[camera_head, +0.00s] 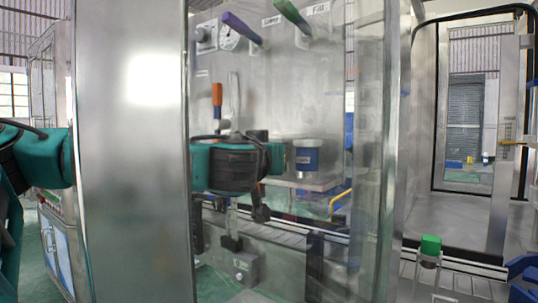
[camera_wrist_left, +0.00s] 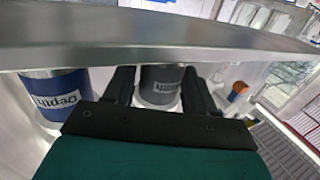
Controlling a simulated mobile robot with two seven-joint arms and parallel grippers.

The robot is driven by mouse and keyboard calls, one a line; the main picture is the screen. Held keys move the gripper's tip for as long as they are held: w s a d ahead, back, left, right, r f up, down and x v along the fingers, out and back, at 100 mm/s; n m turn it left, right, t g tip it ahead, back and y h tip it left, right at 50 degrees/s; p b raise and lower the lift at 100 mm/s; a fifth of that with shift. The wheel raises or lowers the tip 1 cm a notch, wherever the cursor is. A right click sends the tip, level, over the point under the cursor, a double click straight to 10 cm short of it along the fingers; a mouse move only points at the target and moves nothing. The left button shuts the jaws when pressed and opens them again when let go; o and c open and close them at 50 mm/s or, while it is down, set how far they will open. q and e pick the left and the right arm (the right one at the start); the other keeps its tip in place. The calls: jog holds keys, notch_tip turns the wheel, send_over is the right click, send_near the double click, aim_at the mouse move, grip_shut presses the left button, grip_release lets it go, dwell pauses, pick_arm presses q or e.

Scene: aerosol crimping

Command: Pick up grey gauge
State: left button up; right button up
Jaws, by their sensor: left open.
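The grey gauge (camera_wrist_left: 161,76), a dark grey cylinder with a small label and a pale base, shows in the left wrist view. It stands between the two fingers of my left gripper (camera_wrist_left: 159,88), which is open around it; contact cannot be told. In the head view my left wrist and hand (camera_head: 235,165) are inside the clear-walled cabinet, with the fingers not clearly seen. My right gripper is not in view.
A blue gauge labelled "Depth" (camera_wrist_left: 55,95) stands close beside the gripper; a blue-banded cylinder (camera_head: 307,157) sits on a shelf (camera_head: 315,183) in the head view. A metal edge (camera_wrist_left: 150,42) crosses the wrist view. A steel panel (camera_head: 130,150) hides part of my arm.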

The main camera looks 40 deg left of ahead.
pick_arm(q)
jog(key=shift+w+a, duration=0.15)
jog(key=shift+w, duration=0.1)
jog(key=shift+c, duration=0.3)
jog(key=c, duration=0.8)
jog(key=shift+r, duration=0.15)
